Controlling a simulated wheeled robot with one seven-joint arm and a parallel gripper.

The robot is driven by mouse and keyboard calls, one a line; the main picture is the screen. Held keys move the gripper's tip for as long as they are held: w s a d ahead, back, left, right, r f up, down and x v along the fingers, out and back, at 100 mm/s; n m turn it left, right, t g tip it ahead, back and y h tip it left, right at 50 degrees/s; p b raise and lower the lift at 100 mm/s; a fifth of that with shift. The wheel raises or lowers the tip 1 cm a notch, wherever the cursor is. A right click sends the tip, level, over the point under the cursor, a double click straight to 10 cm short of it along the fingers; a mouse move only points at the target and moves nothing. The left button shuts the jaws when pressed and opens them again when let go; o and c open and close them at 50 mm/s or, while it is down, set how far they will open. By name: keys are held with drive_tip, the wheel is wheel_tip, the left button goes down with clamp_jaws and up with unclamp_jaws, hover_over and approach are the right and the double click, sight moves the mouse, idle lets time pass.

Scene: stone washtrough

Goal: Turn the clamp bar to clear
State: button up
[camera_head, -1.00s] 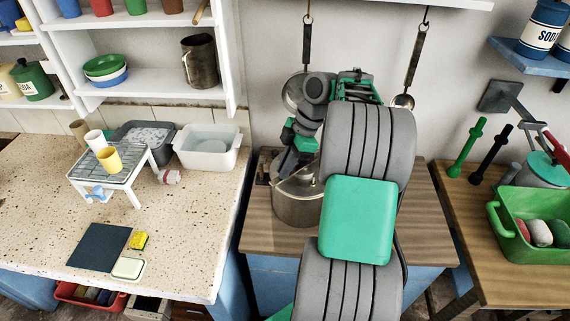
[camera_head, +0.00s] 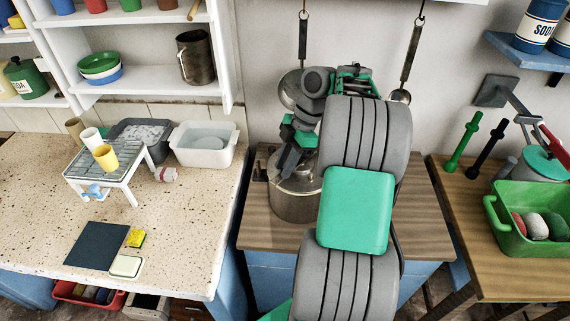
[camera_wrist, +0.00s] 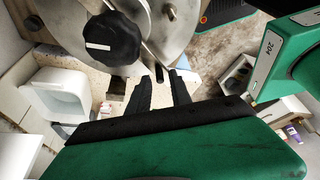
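A steel pot (camera_head: 292,207) with a metal lid stands on the wooden worktop, partly hidden by my arm. In the wrist view its lid (camera_wrist: 70,75) carries a black knob (camera_wrist: 110,40) with a white mark. A grey metal bar end (camera_wrist: 160,74) sticks out from beside the knob; it looks like part of the clamp bar, most of which I cannot make out. My gripper (camera_wrist: 159,80) has its two dark fingers apart, with the bar end close to and between the fingertips. I cannot tell whether they touch. In the head view my gripper (camera_head: 287,165) is over the pot.
A ladle and a skimmer (camera_head: 400,96) hang behind my arm. A speckled counter (camera_head: 190,225) at left holds a rack (camera_head: 120,172) with cups and a white basin (camera_head: 207,160). A green tub (camera_head: 500,235) stands on the right-hand table.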

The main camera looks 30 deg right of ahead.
drive_tip(key=shift+o, duration=0.4)
drive_tip(key=p+v, duration=0.4)
drive_tip(key=v, duration=0.3)
drive_tip(key=shift+r, duration=0.3)
drive_tip(key=shift+d, duration=0.15)
